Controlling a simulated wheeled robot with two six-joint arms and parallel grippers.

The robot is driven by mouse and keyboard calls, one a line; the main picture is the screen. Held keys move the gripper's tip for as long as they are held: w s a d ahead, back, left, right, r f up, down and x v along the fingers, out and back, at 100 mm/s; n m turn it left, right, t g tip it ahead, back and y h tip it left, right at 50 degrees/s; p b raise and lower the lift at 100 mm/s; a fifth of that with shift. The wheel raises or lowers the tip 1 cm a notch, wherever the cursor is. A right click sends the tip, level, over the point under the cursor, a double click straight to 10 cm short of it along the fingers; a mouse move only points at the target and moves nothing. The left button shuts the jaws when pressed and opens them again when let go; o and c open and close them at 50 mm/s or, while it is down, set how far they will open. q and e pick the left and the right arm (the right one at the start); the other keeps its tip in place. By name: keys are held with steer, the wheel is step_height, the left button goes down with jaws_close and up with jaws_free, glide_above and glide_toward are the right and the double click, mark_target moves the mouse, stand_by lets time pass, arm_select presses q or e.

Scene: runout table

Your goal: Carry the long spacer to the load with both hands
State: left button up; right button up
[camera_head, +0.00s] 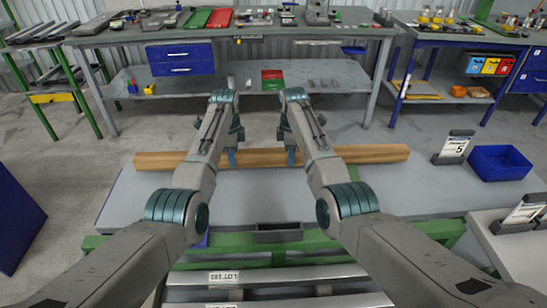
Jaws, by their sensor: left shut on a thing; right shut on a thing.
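The long spacer (368,154) is a brown wooden bar. It lies crosswise over the far part of the grey runout table (420,186), and I cannot tell whether it touches the top. My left gripper (231,158) is shut on the spacer left of its middle. My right gripper (291,156) is shut on it right of its middle. My forearms hide parts of the bar. Both ends stick out well past the grippers. Long grey metal bars (265,277) lie in front, below the table's green frame (240,241); I cannot tell whether they are the load.
A blue bin (499,162) and a sign marked 5 (453,147) stand at the right end of the table. Another sign (522,212) stands nearer on the right. A workbench (330,36) with a lower shelf is behind. A dark blue panel (17,222) is at the left.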

arm_select(q)
jaws_close()
arm_select(e)
jaws_close()
arm_select(q)
steer(key=shift+w+r, duration=0.1)
steer(key=shift+r, duration=0.1)
arm_select(e)
steer(key=shift+w+r, duration=0.1)
steer(key=shift+r, duration=0.05)
